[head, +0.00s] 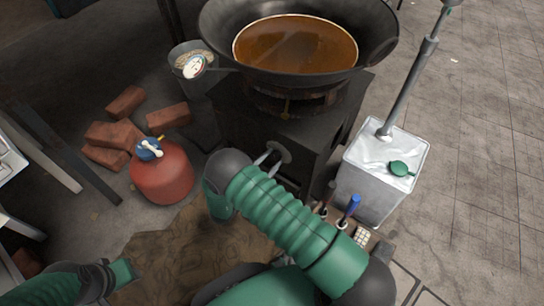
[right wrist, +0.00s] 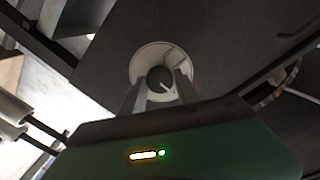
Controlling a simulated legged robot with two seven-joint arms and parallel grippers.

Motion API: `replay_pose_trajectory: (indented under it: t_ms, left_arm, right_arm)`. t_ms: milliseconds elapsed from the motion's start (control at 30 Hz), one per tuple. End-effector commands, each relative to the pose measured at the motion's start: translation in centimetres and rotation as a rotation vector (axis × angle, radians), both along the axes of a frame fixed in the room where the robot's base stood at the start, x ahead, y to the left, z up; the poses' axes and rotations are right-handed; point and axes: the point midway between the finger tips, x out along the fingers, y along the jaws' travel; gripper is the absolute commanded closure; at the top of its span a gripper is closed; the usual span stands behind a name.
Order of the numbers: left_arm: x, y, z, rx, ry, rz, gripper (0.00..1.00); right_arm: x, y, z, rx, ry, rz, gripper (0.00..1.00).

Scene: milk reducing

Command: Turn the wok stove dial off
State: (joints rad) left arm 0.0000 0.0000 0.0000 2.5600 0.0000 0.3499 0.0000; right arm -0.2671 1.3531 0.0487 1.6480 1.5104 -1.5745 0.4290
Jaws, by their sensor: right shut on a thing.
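The black stove (head: 240,112) stands in the middle of the head view under a large wok (head: 375,35) of brown liquid. My right gripper (head: 270,156) is at the stove's front face, partly hidden behind my green arm. In the right wrist view its two fingers (right wrist: 161,88) are shut on the dial (right wrist: 160,77), a small dark round knob with a pale mark, in front of a pale disc. The dial's exact setting is hard to tell. My left gripper (head: 122,273) is low at the left, away from the stove; its fingers are not clear.
A red gas canister (head: 163,178) with a blue-topped valve stands left of the stove, near several loose bricks (head: 125,103). A small pot (head: 187,52) is behind them. A silvery square container (head: 372,185) with a green lid stands right of the stove. Tiled floor (head: 480,150) at the right is clear.

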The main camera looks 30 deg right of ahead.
Motion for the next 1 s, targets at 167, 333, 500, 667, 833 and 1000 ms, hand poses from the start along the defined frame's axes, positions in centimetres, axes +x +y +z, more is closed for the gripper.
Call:
replay_pose_trajectory:
  t_ms: [167,333,500,667,833,1000]
  left_arm:
    - [0.00,0.00,0.71,0.000,0.000,0.000,0.64]
    - [-0.01,-0.01,0.85,0.000,0.000,0.000,0.64]
    - [0.00,-0.01,0.84,0.000,0.000,0.000,0.64]
    - [0.00,-0.01,0.83,0.000,0.000,0.000,0.64]
    - [0.00,-0.01,0.83,0.000,0.000,0.000,0.64]
    - [0.00,-0.01,0.83,0.000,0.000,0.000,0.64]
  right_arm:
    - [-0.22,0.05,0.05,0.025,-0.055,-0.005,1.00]
    - [-0.25,0.04,-0.06,0.035,-0.080,-0.005,1.00]
    - [-0.24,0.03,-0.14,0.039,-0.085,-0.006,1.00]
    - [-0.24,0.02,-0.15,0.038,-0.084,-0.005,1.00]
    - [-0.19,0.00,-0.15,0.039,-0.084,-0.004,0.48]
    - [-0.11,-0.02,-0.11,0.038,-0.085,-0.003,0.41]
